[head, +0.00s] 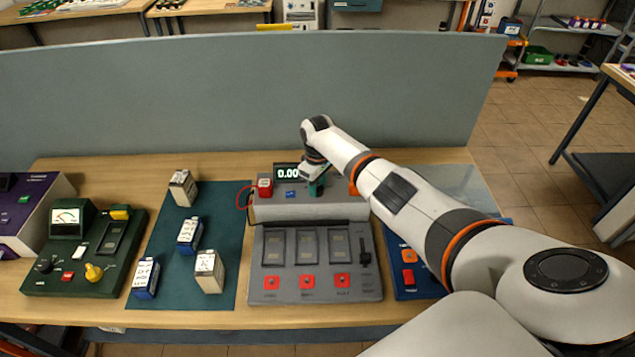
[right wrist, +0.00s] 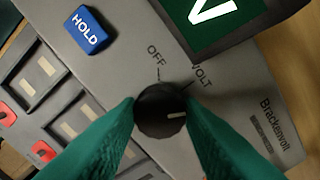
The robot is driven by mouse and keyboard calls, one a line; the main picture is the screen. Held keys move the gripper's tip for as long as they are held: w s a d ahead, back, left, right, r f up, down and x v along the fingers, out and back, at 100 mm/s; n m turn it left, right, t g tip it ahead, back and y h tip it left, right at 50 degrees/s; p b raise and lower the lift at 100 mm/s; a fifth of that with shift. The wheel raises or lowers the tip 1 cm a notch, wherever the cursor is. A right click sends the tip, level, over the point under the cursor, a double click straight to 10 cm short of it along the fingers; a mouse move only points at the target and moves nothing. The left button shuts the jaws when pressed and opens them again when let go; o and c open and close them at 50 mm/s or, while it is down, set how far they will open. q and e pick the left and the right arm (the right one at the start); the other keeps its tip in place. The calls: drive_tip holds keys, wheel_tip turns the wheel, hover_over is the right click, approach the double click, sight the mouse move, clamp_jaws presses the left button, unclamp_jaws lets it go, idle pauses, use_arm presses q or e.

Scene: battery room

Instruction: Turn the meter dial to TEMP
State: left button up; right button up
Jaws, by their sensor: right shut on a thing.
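The meter (head: 305,212) is a grey box at the back of the table, with a display (head: 288,172) reading 0.00. Its black round dial (right wrist: 160,112) sits between the green fingers of my right gripper (right wrist: 162,108), which is shut on it. The dial's white mark points right, clockwise past the VOLT tick, towards the right finger. OFF (right wrist: 156,55) and VOLT (right wrist: 202,75) show above the dial. No TEMP label can be read; the fingers cover part of the face. In the head view my right gripper (head: 316,187) hides the dial. My left gripper is out of view.
A blue HOLD button (right wrist: 87,30) is near the dial. A grey charger panel (head: 266,285) lies in front of the meter. Several battery blocks (head: 190,232) stand on the teal mat (head: 222,205) at left, beside a green tester (head: 50,270). A grey partition (head: 220,90) stands behind.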

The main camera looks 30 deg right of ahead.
drive_tip(key=m, duration=0.2)
drive_tip(key=m+p, duration=0.1)
drive_tip(key=m, duration=0.2)
drive_tip(key=shift+w+r, duration=0.1)
drive_tip(key=shift+r, duration=0.1)
drive_tip(key=shift+m, duration=0.4)
drive_tip(key=o, duration=0.9)
drive_tip(key=shift+o, duration=0.3)
drive_tip(key=shift+f, duration=0.1)
wheel_tip(320, 180, up, 12)
drive_tip(key=b, duration=0.2)
drive_tip(key=shift+f, duration=0.1)
